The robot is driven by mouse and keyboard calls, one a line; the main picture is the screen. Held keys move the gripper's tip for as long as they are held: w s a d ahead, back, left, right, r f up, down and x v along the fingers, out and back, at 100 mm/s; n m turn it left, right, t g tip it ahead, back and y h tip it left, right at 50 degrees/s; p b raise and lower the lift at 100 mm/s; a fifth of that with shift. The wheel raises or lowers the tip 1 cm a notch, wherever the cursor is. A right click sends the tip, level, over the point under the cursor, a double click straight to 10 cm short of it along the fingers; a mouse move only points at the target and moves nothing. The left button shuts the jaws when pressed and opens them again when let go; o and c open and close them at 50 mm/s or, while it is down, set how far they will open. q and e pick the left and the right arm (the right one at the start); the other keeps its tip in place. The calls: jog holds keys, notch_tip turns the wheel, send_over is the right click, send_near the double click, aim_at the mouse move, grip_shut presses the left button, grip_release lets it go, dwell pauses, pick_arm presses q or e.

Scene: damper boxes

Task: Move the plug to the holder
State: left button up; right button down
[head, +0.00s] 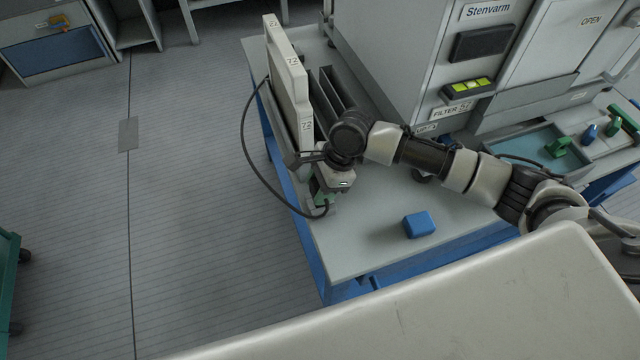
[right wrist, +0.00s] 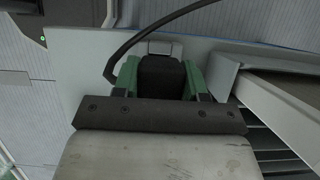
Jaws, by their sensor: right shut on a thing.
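My right gripper (head: 322,200) is over the table's left edge, near the front of the rack of panels. In the right wrist view its green-sided fingers (right wrist: 160,88) are shut on a black plug (right wrist: 162,75). A black cable (head: 246,130) runs from the plug in a wide loop out over the floor side and back up to the rack. In the head view the plug is mostly hidden by the gripper. I cannot make out the holder for certain. My left gripper is not in view.
A blue block (head: 419,224) lies on the grey table (head: 375,240), whose front part is otherwise mostly clear. Upright white panels marked 72 (head: 288,75) stand in the slotted rack. A large grey cabinet (head: 390,50) stands behind; a tray (head: 535,147) with small coloured parts is at right.

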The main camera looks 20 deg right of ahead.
jog(key=shift+f+p, duration=0.45)
jog(key=shift+f, duration=0.9)
jog(key=c, duration=0.5)
grip_release()
jog(key=p+v, duration=0.1)
jog(key=v, duration=0.9)
jog(key=shift+d+r, duration=0.2)
jog(key=shift+r, duration=0.1)
